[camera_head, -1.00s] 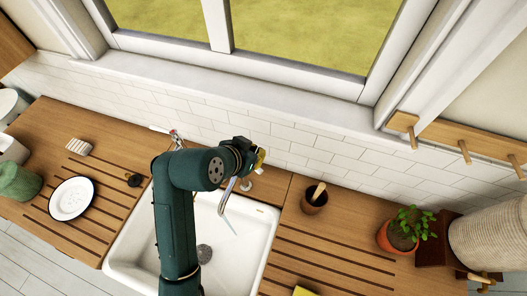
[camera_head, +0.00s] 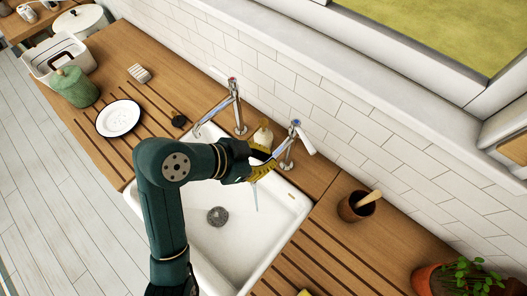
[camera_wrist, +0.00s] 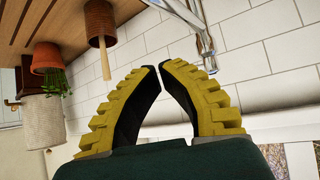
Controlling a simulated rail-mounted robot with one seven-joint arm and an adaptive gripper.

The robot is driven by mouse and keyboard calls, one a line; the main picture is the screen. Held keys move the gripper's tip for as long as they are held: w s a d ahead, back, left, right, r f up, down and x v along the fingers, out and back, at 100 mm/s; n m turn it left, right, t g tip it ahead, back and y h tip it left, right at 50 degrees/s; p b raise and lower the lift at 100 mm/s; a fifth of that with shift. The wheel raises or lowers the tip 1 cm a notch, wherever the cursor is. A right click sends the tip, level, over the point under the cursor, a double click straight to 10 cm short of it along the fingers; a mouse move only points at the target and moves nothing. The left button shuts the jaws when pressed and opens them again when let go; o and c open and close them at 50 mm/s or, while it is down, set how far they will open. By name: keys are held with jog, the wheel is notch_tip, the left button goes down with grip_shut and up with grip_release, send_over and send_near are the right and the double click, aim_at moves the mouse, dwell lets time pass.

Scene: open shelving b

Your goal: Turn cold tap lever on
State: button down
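The chrome cold tap (camera_head: 290,150) with a blue mark on top stands behind the sink's right side. Its white lever (camera_head: 307,143) points toward the lower right in the head view. My gripper (camera_head: 271,160) is just left of this tap, over the sink's back edge, and partly covers its spout. In the wrist view, my gripper's yellow fingers (camera_wrist: 155,70) come together at the tips with nothing between them. Chrome tap parts (camera_wrist: 203,42) show just beyond the tips, upside down. Contact with the tap cannot be told. A thin pale streak (camera_head: 256,196) hangs below the gripper, perhaps water.
A red-marked tap (camera_head: 238,108) and a soap bottle (camera_head: 263,135) stand left of the cold tap. The white sink (camera_head: 235,245) is below. A brown pot with a wooden handle (camera_head: 356,206) and a potted plant (camera_head: 465,278) stand right. The tiled wall (camera_head: 345,125) is close behind.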

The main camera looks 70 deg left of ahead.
jog(key=w+f, duration=0.3)
jog(key=w, duration=0.5)
jog(key=shift+w+p, duration=0.15)
jog(key=shift+p, duration=0.3)
jog(key=shift+r, duration=0.1)
jog(key=shift+w, duration=0.65)
